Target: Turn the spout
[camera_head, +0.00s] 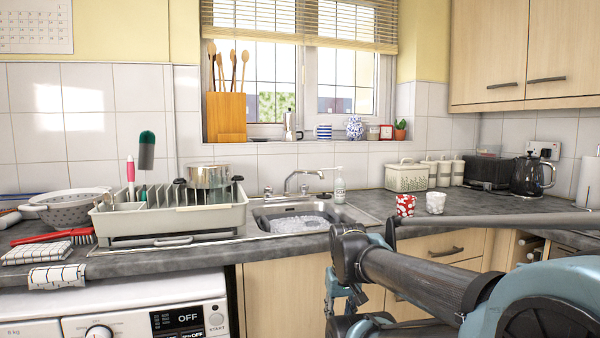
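The silver tap's spout (306,173) stands behind the sink in the head view. It arches from the tap base towards the right, and its end hangs over the back right of the basin. The sink (322,211) is set into the grey worktop, with white suds (296,225) in it. My arm is folded at the lower right, in front of the cupboards and well apart from the tap. I cannot make out my gripper or its fingers among the arm links.
A dish rack (170,221) with a steel pot (208,176) stands left of the sink. A soap bottle (339,190) stands close right of the spout. A red cup (405,205) and white cup (436,202) stand farther right. Air above the sink is free.

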